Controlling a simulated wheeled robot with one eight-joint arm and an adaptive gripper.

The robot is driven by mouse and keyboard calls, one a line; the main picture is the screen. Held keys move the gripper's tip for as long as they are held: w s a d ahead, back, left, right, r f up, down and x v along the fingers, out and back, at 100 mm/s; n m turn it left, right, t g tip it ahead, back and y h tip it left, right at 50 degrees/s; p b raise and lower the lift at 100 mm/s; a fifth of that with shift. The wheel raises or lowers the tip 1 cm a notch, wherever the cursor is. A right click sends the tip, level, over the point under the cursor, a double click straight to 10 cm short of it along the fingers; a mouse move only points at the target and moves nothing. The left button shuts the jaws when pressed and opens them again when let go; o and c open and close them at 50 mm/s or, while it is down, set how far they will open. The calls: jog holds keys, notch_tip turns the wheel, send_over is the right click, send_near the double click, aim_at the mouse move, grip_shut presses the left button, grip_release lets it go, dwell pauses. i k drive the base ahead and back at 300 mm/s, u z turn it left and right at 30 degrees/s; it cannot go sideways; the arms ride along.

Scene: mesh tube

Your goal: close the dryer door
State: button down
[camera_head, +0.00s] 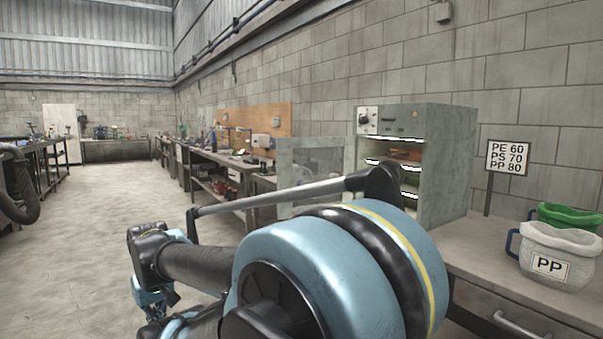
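The dryer (449,150) is a grey-green metal box with a knob panel at the top of its front. It stands at the right, near the block wall. Its front is open and shows several bright shelves inside, with something orange-brown on one. The dryer door (290,160), with a clear window, hangs open to the left of the box. My arm covers the lower part of the dryer front. My gripper (153,308) is at the lower left, pointing down, well apart from the door. It is small and partly hidden by my arm, so its finger opening cannot be made out.
A cabinet (500,280) stands at the right, with a white PP bag (560,256) and a green container (568,216) on it. A sign (507,158) stands behind. A cluttered workbench (222,160) runs along the wall. The floor (100,205) at left is clear.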

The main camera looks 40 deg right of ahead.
aim_at(285, 146)
jog(key=z, duration=0.05)
jog(key=i, duration=3.25)
jog(key=z, duration=3.75)
